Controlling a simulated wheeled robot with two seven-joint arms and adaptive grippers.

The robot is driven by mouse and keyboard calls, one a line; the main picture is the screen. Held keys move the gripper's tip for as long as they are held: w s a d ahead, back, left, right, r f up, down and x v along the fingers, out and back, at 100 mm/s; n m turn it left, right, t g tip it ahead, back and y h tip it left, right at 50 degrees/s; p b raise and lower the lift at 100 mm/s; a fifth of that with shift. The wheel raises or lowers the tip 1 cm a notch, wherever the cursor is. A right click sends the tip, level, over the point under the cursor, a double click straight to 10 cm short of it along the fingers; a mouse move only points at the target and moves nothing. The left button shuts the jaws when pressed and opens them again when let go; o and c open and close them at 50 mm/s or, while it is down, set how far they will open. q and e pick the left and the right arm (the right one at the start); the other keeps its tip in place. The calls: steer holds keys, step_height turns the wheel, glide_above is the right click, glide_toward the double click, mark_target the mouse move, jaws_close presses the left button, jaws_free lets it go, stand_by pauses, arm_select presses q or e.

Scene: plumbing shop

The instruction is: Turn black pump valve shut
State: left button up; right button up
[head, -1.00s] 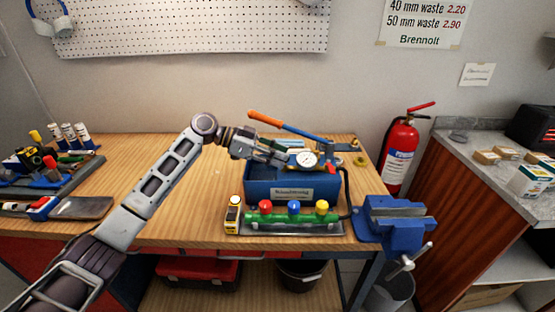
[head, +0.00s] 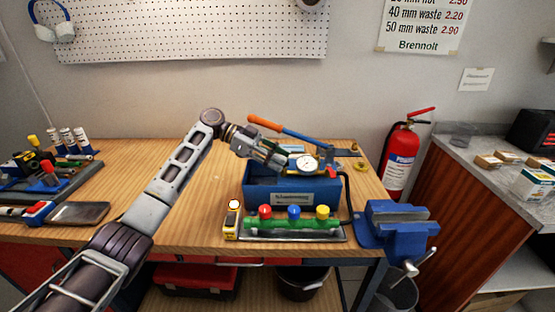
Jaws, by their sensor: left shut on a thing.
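The blue pump box (head: 262,198) stands on the wooden bench, with a white label on its front. A round white gauge (head: 306,163) and a long lever with an orange grip (head: 265,122) rise above it. My left gripper (head: 286,163) reaches in from the left and is at the box's top, just left of the gauge. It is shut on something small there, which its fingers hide. The black valve cannot be made out, so I cannot tell its position. My right gripper is not in view.
A green manifold (head: 290,223) with red, blue and yellow knobs lies in front of the box. A blue vise (head: 395,228) is at the right edge. The bench's middle left is clear.

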arm_select(q)
steer(key=shift+f, duration=0.15)
steer(key=o, duration=0.7)
steer(key=v, duration=1.2)
